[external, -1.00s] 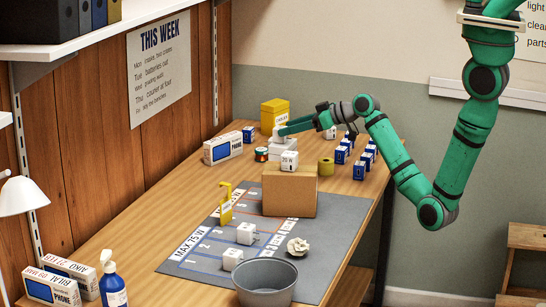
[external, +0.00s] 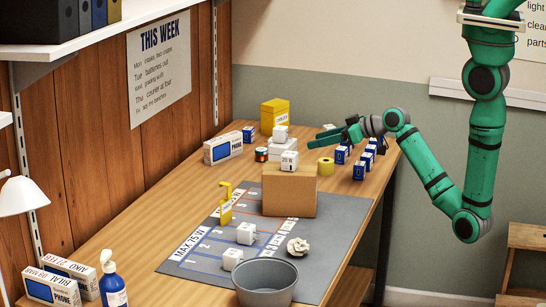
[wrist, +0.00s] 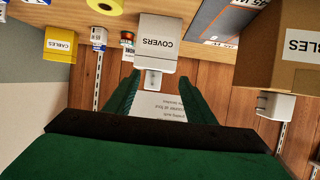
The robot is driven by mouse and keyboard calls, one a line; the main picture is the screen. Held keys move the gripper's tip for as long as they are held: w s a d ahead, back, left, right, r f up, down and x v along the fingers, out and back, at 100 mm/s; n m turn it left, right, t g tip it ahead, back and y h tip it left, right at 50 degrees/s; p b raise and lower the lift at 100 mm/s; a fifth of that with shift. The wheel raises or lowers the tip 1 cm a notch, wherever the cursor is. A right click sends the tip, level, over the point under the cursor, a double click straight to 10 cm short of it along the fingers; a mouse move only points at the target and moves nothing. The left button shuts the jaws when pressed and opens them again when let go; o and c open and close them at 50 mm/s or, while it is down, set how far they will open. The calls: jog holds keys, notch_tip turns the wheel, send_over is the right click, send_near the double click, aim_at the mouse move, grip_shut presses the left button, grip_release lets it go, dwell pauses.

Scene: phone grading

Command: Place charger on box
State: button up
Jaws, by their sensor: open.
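A white charger (external: 281,133) sits on the white box (external: 283,154) at the back of the table; the wrist view shows this charger (wrist: 152,80) on the box marked COVERS (wrist: 156,40). A second white charger (external: 289,160) appears to rest on the brown cardboard box (external: 289,194). Two more white chargers (external: 245,233) (external: 232,259) lie on the grey mat (external: 330,220). My gripper (external: 313,142) is open and empty, to the right of the charger on the white box; in the wrist view its fingers (wrist: 155,82) point toward that charger, apart from it.
A yellow box (external: 274,116) stands behind. Several small blue boxes (external: 359,170) and a yellow roll (external: 326,167) are at the right. A phone box (external: 223,148) is at the left.

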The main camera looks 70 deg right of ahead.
jog(key=shift+h, duration=0.4)
jog(key=s+a+f, duration=0.1)
jog(key=s+f, duration=0.1)
jog(key=s+a+f, duration=0.1)
jog(key=s+f, duration=0.1)
jog(key=s+a+f, duration=0.1)
jog(key=s+f, duration=0.1)
jog(key=shift+a+f, duration=0.15)
jog(key=shift+f, duration=0.05)
jog(key=s+a+f, duration=0.1)
jog(key=s, duration=0.2)
jog(key=s+a+f, duration=0.1)
jog(key=s+a, duration=0.1)
jog(key=s+a+f, duration=0.1)
jog(key=s, duration=0.2)
jog(key=shift+s+a+f, duration=0.25)
jog(key=shift+s+f, duration=0.05)
jog(key=shift+f, duration=0.1)
jog(key=s+a+r, duration=0.1)
jog(key=s+a, duration=0.2)
jog(key=s, duration=0.3)
jog(key=s+a+r+t+y, duration=0.1)
jog(key=s+a, duration=0.2)
jog(key=s, duration=0.3)
jog(key=s+a+r+t, duration=0.1)
jog(key=s+a+r, duration=0.1)
jog(key=s, duration=0.4)
jog(key=shift+s+a+n+y, duration=0.25)
jog(key=shift+a+n+y, duration=0.05)
jog(key=shift+a, duration=0.45)
